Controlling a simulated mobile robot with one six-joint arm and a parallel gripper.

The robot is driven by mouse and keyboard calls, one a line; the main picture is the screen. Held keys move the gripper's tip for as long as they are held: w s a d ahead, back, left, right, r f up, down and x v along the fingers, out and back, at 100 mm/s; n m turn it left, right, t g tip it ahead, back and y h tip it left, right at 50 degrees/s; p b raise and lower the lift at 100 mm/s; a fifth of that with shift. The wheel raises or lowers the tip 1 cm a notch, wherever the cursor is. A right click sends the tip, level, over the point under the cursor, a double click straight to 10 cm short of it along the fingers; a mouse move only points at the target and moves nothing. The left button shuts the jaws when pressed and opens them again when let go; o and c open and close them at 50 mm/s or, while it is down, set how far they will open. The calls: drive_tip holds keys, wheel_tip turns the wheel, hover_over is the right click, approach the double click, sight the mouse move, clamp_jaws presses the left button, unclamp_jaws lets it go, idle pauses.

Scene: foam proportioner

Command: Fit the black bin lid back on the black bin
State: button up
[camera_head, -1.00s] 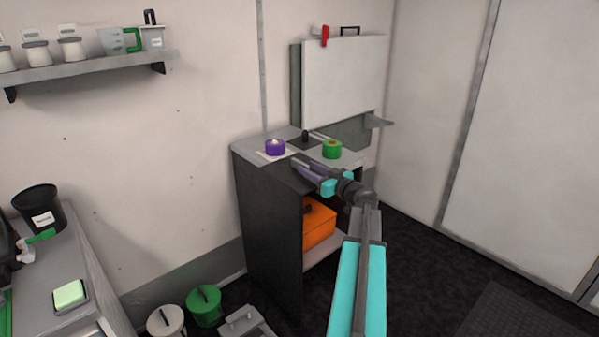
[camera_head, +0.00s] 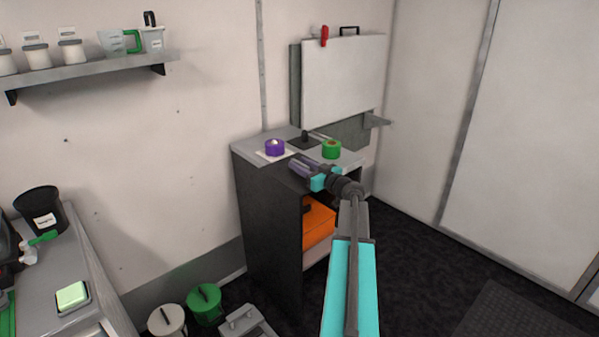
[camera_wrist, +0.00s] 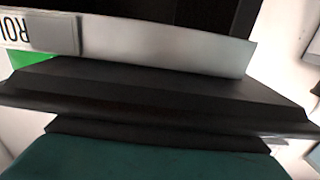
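The black bin (camera_head: 40,208), a round tub with a white label, stands at the back of the left counter. Its top looks open and dark. A flat dark piece with an upright black knob (camera_head: 304,138) lies on the cabinet top; it may be the black lid, but it is too small to be sure. My gripper (camera_head: 304,167) is at the front edge of the cabinet top, just in front of this piece. I see nothing clearly held. In the wrist view, dark shapes fill the close foreground and hide the fingertips.
The cabinet top (camera_head: 248,150) also holds a purple roll (camera_head: 275,147) and a green roll (camera_head: 331,149). An orange case (camera_head: 318,223) sits inside the cabinet. A green bin (camera_head: 205,304) and a white bin (camera_head: 168,320) stand on the floor. A shelf (camera_head: 90,72) hangs above.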

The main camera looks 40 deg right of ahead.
drive_tip(key=shift+w, duration=0.45)
clamp_jaws()
